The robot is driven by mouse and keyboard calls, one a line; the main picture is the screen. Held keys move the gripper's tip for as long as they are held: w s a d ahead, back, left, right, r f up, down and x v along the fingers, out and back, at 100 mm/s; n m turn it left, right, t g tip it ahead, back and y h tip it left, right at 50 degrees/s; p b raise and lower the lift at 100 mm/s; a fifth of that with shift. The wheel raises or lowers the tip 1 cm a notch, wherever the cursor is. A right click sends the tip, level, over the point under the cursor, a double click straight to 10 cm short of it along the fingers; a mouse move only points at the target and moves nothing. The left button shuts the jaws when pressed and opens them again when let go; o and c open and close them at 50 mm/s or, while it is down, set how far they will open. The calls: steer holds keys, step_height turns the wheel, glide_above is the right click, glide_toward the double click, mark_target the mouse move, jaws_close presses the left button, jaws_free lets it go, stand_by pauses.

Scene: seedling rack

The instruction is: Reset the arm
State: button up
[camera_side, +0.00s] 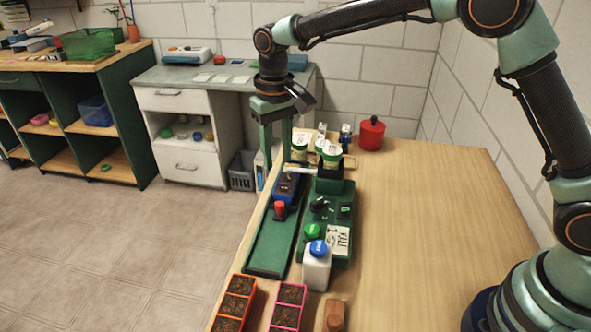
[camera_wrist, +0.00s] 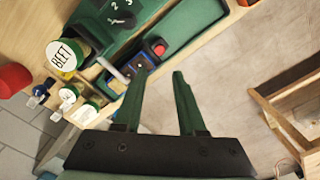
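My gripper (camera_side: 274,172) hangs from the arm above the far left edge of the wooden bench (camera_side: 430,200), its two green fingers pointing down. In the wrist view my gripper (camera_wrist: 159,74) has its fingers apart with nothing between them. A blue unit (camera_side: 287,187) with a red button (camera_side: 280,208) sits on a green strip (camera_side: 271,240) close to the fingertips. The red button also shows in the wrist view (camera_wrist: 157,47), beyond the fingertips. I cannot tell whether a finger touches the blue unit.
Green-lidded seed jars, one marked BEET (camera_wrist: 62,54), stand near my fingers. A red canister (camera_side: 371,134) is behind them. A white bottle (camera_side: 317,268) with a blue cap, an orange-edged soil tray (camera_side: 246,277) and a pink-edged one (camera_side: 303,303) are in front. The bench's right side is clear.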

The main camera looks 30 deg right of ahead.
steer(key=s+d+r+t, duration=0.2)
steer(key=s+d+r, duration=0.1)
steer(key=d+r, duration=0.35)
steer(key=s+d+r+t, duration=0.1)
steer(key=s+d, duration=0.4)
steer(key=s, duration=0.3)
steer(key=s+d+r+t, duration=0.1)
steer(key=s+d+t, duration=0.1)
steer(key=s+d, duration=0.3)
steer(key=s, duration=0.3)
steer(key=shift+r+t, duration=0.3)
steer(key=shift+d, duration=0.1)
steer(key=shift+c, duration=0.3)
